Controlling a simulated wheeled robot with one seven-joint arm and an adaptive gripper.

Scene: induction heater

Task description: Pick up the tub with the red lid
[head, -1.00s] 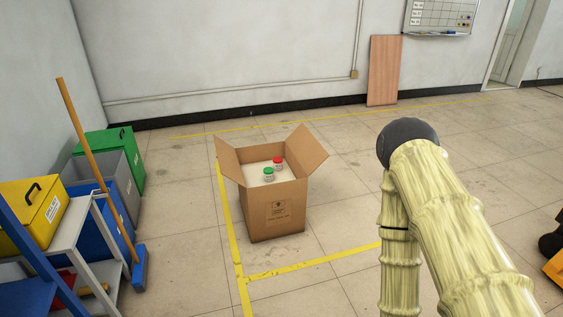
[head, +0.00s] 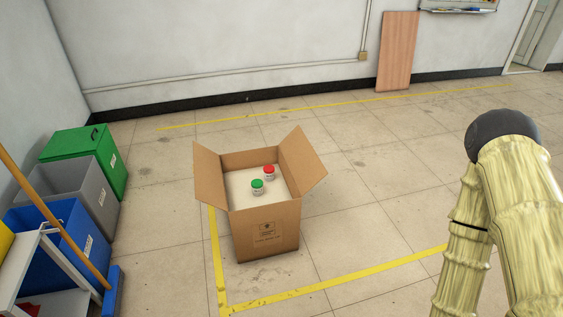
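The tub with the red lid (head: 269,173) stands upright in an open cardboard box (head: 265,232), on the pale surface inside it. A similar tub with a green lid (head: 257,187) stands just in front of it and slightly left. The box is on the floor with its flaps spread, near the middle of the head view. My arm fills the right side of the view, well apart from the box. My gripper is not in view.
Green, grey (head: 86,188) and blue bins stand along the left, with a broom (head: 60,226) and a shelf in front of them. A wooden board (head: 398,52) leans on the back wall. The tiled floor around the box is clear, with yellow lines.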

